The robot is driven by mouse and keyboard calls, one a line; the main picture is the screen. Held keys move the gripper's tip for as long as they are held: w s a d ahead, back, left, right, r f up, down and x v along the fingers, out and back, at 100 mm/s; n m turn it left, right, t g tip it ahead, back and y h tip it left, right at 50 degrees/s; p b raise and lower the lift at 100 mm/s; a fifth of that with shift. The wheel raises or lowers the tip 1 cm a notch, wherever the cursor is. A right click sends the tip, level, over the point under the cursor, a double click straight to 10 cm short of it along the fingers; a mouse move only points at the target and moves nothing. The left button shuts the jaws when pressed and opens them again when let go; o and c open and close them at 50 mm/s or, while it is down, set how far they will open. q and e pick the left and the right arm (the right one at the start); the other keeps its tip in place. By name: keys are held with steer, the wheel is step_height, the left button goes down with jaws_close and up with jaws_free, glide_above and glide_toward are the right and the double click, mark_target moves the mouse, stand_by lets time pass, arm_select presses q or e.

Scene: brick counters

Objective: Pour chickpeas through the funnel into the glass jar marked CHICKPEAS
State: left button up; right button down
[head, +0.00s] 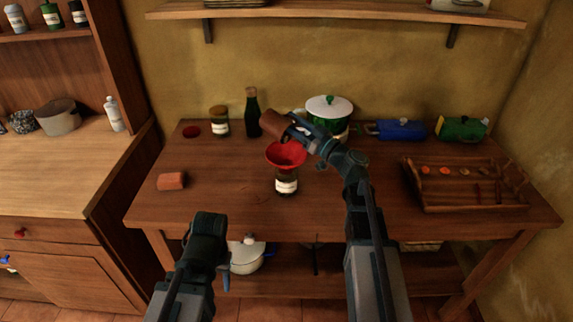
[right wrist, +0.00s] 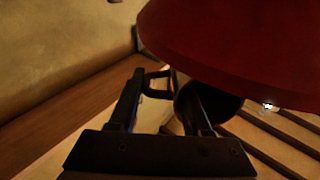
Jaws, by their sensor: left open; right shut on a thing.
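A red funnel (head: 286,152) sits in the mouth of a labelled glass jar (head: 287,186), upright at the middle of the table. The label is too small to read. My right gripper (head: 296,127) is shut on a brown cup (head: 273,123), held tilted above and just left of the funnel. No chickpeas can be made out, and the cup's inside is hidden. In the right wrist view, a large red surface, apparently the funnel (right wrist: 235,45), fills the upper right beside the fingers. My left gripper (head: 208,224) is open and empty in front of the table; its fingers are hard to see.
Another brown cup (head: 171,181) lies on its side at left. Behind stand a second jar (head: 219,122), a dark bottle (head: 252,112) and a white-lidded pot (head: 329,108). A wooden rack (head: 470,206) fills the right. Table around the jar's front is clear.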

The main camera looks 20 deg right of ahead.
steer(key=shift+s+t+b, duration=0.1)
steer(key=shift+t+b, duration=0.3)
steer(key=shift+b, duration=0.1)
stand_by(0.3)
